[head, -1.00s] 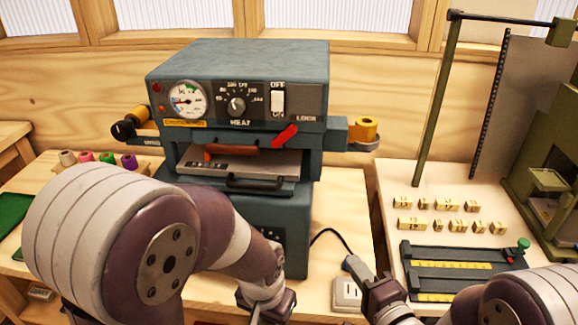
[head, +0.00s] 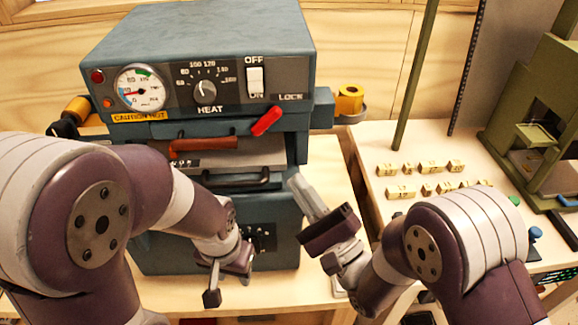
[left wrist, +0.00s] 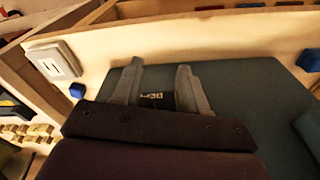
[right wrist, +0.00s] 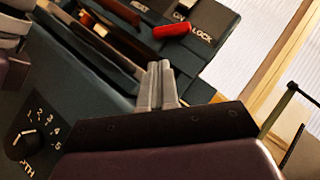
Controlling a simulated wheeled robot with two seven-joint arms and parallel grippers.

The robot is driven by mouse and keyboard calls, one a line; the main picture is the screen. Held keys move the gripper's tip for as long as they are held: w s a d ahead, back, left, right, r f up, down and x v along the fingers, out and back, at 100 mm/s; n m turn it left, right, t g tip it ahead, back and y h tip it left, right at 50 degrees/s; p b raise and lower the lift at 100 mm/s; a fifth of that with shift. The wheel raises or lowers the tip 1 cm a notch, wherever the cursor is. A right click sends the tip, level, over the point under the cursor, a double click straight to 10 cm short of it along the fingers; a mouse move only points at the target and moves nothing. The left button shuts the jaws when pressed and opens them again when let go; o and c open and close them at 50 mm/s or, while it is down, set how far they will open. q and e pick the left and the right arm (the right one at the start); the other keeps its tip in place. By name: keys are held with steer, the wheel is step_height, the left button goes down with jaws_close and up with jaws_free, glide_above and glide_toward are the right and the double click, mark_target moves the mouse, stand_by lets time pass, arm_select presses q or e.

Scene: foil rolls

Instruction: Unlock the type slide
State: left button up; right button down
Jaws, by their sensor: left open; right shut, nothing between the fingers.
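The teal foil machine (head: 200,50) stands on the bench with its HEAT dial, gauge and OFF/ON switch (head: 255,80) facing me. A red lever (head: 267,121) sits under the LOCK label and points up to the right; it also shows in the right wrist view (right wrist: 172,30). The type slide with its dark handle (head: 236,181) is below the heater. My right gripper (head: 302,188) is shut and empty, just right of the slide handle, below the lever and apart from it. My left gripper (head: 228,290) is open and empty, low in front of the machine base.
A brown wooden handle (head: 204,144) crosses above the slide. Several brass type blocks (head: 428,167) lie on the right bench, near a green press (head: 530,130).

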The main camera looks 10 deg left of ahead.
mark_target(266, 120)
steer(key=p+x, duration=0.1)
steer(key=x, duration=0.7)
steer(key=shift+a+r+p, duration=0.1)
steer(key=shift+r+p, duration=0.2)
steer(key=shift+a+f, duration=0.1)
steer(key=shift+f, duration=0.05)
steer(key=b, duration=0.1)
steer(key=a+b, duration=0.1)
steer(key=shift+s+a+b, duration=0.3)
steer(key=shift+s+b, duration=0.05)
steer(key=shift+a+r, duration=0.15)
steer(key=shift+r, duration=0.15)
